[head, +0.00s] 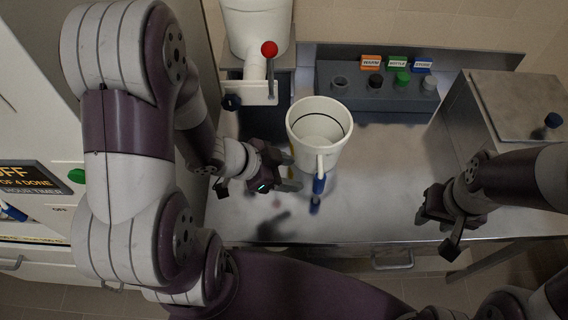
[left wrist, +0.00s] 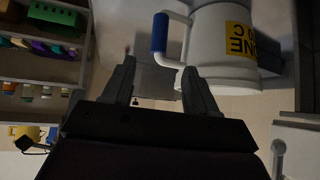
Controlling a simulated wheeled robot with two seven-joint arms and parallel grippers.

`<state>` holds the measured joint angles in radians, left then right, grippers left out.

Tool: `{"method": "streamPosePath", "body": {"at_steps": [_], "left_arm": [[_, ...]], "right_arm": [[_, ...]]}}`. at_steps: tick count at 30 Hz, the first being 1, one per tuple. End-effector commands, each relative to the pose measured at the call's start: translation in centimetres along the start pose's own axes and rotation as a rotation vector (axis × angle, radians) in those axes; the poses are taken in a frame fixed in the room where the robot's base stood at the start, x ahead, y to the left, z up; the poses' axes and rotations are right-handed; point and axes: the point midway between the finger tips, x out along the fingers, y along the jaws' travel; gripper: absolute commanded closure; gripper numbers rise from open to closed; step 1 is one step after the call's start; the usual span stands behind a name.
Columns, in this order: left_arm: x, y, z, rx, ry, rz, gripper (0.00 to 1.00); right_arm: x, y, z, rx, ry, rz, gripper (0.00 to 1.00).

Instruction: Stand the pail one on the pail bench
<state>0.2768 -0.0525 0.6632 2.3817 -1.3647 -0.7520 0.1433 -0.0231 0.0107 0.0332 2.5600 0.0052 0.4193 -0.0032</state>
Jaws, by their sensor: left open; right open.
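The white pail (head: 318,160) is upright and open at the top, with a dark ring line inside. Its handle with a blue grip (head: 319,183) points toward me. The left wrist view shows the pail (left wrist: 222,40) with a yellow label reading "ONE" and the blue grip (left wrist: 160,32). My left gripper (head: 289,180) is open and empty, just left of the handle and apart from the grip. The pail is over the steel bench top (head: 385,165); its base is hidden. My right gripper (head: 440,232) is open and empty near the bench's front right.
A white tank (head: 258,25) with a red-knobbed lever (head: 269,50) stands behind the pail. A grey block (head: 350,97) with several knobs and labels is at the back. A metal box (head: 500,100) stands at right. Bare bench lies between pail and right gripper.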

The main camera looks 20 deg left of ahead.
Motion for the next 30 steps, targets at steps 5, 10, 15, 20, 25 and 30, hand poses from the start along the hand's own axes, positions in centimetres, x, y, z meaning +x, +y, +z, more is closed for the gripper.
{"method": "streamPosePath", "body": {"at_steps": [5,10,15,20,25,30], "left_arm": [[-1.3,-0.8,0.2,-0.011,-0.029,-0.036,0.42],[-3.5,-6.8,1.9,-0.196,-0.28,-0.329,0.42],[-6.8,-6.2,3.1,-0.582,-0.525,-0.475,0.42],[-7.5,-2.3,2.2,-0.837,-0.622,-0.419,0.42],[-7.6,-1.1,1.9,-0.902,-0.643,-0.389,0.42],[-7.6,-1.1,1.9,-0.901,-0.642,-0.39,0.42]], "right_arm": [[-0.5,0.0,-0.1,0.0,0.0,0.0,0.57],[-0.5,0.0,-0.1,0.0,0.0,0.0,0.57],[-0.5,0.0,-0.1,0.0,0.0,0.0,0.57],[-0.5,0.0,-0.1,0.0,0.0,0.0,0.57],[-0.5,0.0,-0.1,0.0,0.0,0.0,0.57],[-0.5,0.0,-0.1,0.0,0.0,0.0,0.57]]}}
